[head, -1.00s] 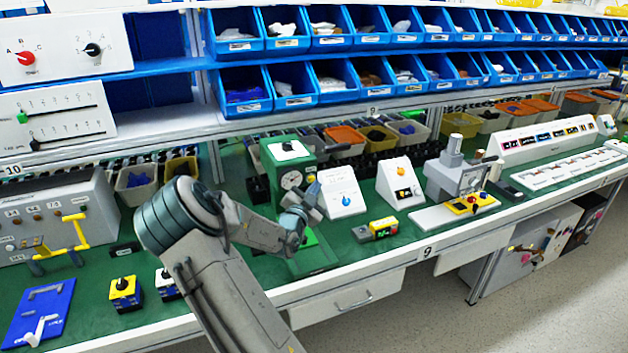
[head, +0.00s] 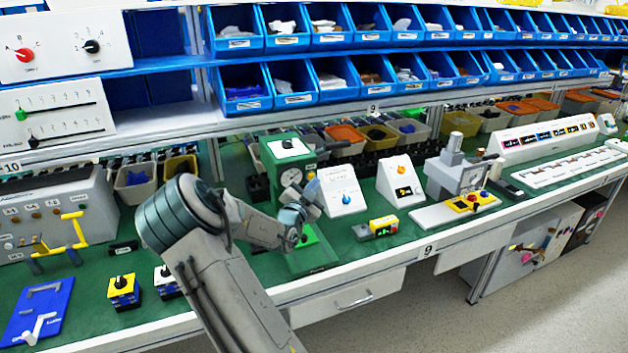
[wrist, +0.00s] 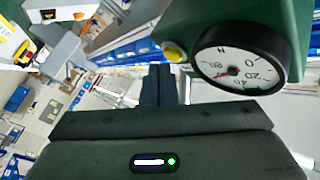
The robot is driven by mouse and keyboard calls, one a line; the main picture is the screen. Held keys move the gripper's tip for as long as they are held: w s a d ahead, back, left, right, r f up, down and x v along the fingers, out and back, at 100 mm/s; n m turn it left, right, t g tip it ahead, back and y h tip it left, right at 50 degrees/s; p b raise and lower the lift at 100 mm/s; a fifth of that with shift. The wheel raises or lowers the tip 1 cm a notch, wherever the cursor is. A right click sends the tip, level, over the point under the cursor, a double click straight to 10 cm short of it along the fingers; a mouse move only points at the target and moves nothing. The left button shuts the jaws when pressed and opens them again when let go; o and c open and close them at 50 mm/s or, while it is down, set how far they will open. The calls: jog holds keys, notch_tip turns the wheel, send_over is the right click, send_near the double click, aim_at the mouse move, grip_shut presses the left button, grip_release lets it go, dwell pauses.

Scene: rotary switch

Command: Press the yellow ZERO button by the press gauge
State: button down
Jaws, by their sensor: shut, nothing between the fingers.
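The green press (head: 283,153) stands on the green bench in the head view, partly hidden behind my arm. In the wrist view its round white gauge (wrist: 241,57) with a black rim is at the upper right. The yellow button (wrist: 173,52) sits just left of the gauge on the green housing. My gripper (wrist: 160,72) is shut and empty, its dark fingers pointing up the picture just below and left of the button. Contact with the button cannot be told.
A white panel with a blue knob (head: 341,189) stands close to the right of my gripper. A yellow-and-grey button box (head: 377,228) lies in front of it. Blue bins (head: 290,87) line the shelves above.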

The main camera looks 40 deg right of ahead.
jog(key=shift+w+d+b, duration=0.15)
jog(key=shift+w+b, duration=0.2)
jog(key=shift+w, duration=0.15)
dwell(0.9)
jog(key=shift+s, duration=0.15)
jog(key=shift+s+a+b, duration=0.25)
jog(key=shift+s+b, duration=0.25)
jog(key=shift+s, duration=0.15)
jog(key=s+b, duration=0.1)
jog(key=s, duration=0.1)
jog(key=s+a, duration=0.1)
jog(key=s, duration=0.2)
jog(key=shift+b, duration=0.4)
jog(key=shift+w+a, duration=0.1)
dwell(0.4)
